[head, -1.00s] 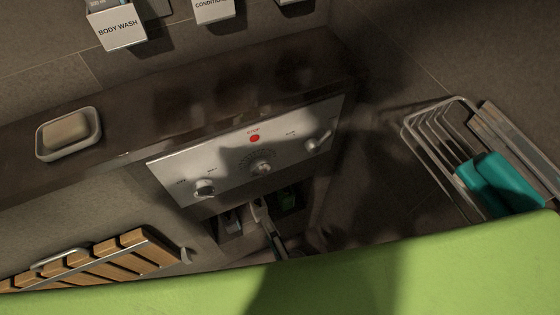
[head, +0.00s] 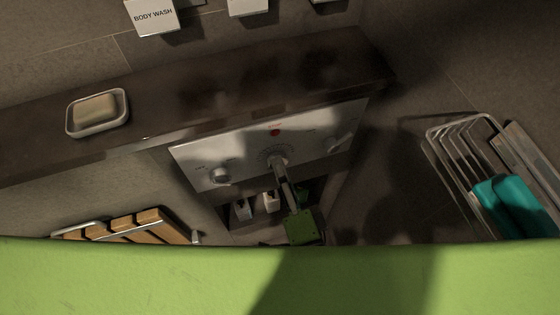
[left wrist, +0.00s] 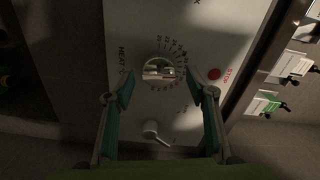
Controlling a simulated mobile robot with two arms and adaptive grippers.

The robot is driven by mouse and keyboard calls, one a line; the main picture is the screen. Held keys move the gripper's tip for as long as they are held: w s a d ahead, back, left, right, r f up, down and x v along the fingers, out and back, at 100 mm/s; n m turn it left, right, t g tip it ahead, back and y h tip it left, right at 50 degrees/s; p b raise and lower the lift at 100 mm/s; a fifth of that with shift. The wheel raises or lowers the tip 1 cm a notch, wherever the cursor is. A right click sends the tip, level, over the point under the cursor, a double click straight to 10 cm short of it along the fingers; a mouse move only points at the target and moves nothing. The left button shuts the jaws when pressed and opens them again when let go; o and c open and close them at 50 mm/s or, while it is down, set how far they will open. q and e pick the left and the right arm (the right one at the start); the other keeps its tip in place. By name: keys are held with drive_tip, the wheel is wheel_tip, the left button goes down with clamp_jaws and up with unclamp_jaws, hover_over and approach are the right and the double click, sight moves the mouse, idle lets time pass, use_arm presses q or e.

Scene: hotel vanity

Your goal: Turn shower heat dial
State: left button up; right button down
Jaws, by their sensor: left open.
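The heat dial (left wrist: 160,68) is a round metal knob with a bar across it and a ring of number marks. It sits on the pale control panel (head: 205,152) beside the label "HEAT °C". My left gripper (left wrist: 160,87) is open, with one finger on each side of the dial in the left wrist view. I cannot tell whether the fingers touch the dial. In the head view the left gripper (head: 280,171) reaches up to the panel's middle and partly hides the dial. My right gripper is not in view.
A red stop button (left wrist: 214,74) is close beside the dial. Another knob (head: 220,176) and a lever (head: 336,145) flank it. A soap dish (head: 97,128) stands on the ledge. A wire rack (head: 436,150) with teal items is at right.

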use_arm(q)
drive_tip(key=shift+x, duration=1.2)
drive_tip(key=c, duration=1.1)
